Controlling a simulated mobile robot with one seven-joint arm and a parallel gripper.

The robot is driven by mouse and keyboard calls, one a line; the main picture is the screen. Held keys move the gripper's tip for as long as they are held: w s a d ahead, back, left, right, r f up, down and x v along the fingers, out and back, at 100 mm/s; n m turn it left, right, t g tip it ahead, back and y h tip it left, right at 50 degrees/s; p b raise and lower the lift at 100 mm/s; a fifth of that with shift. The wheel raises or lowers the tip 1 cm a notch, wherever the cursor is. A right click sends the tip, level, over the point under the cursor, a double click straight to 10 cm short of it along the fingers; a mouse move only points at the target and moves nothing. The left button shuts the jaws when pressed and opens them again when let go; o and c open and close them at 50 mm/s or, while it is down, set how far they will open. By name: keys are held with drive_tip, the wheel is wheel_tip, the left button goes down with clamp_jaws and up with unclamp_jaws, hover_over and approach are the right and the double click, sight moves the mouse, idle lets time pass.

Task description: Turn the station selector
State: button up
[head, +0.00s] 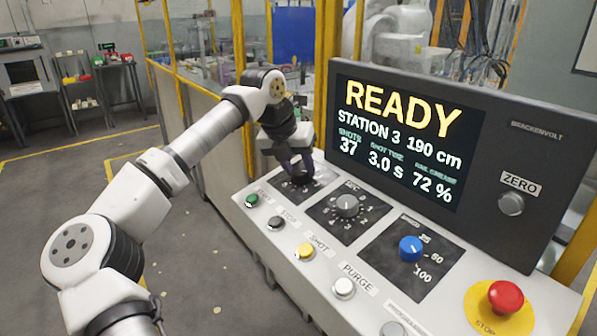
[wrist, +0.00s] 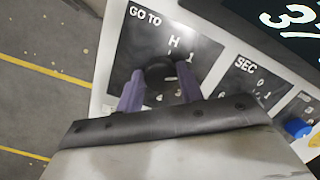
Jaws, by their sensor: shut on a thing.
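The station selector (wrist: 160,72) is a black knob on a dark plate marked GO TO, with H and 1 legible beside it in the wrist view. My gripper (wrist: 160,92) has its two purple fingers on either side of the knob, shut on it. In the head view my gripper (head: 297,168) reaches down onto the leftmost dial plate (head: 309,190) of the white console, and the knob is mostly hidden by the fingers. The screen (head: 405,138) reads READY, STATION 3, 190 cm. The knob's pointer direction cannot be made out.
A grey SEC knob (head: 347,206) and a blue knob (head: 411,249) sit to the right. Green (head: 252,201), black (head: 276,223), yellow (head: 304,252) and white (head: 344,288) buttons line the front. A red stop button (head: 505,297) is at the right. The screen housing rises behind.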

drive_tip(key=n+y+b, duration=0.1)
drive_tip(key=n+b, duration=0.1)
drive_tip(key=n, duration=0.4)
drive_tip(key=shift+f+n+b, duration=0.1)
drive_tip(key=shift+n+b, duration=0.2)
drive_tip(key=shift+b, duration=0.05)
drive_tip(key=n+y+b, duration=0.1)
drive_tip(key=n+b, duration=0.1)
drive_tip(key=n, duration=0.4)
drive_tip(key=shift+s, duration=0.1)
drive_tip(key=shift+n, duration=0.4)
drive_tip(key=o, duration=1)
drive_tip(key=v, duration=1.4)
drive_tip(key=shift+s, duration=0.15)
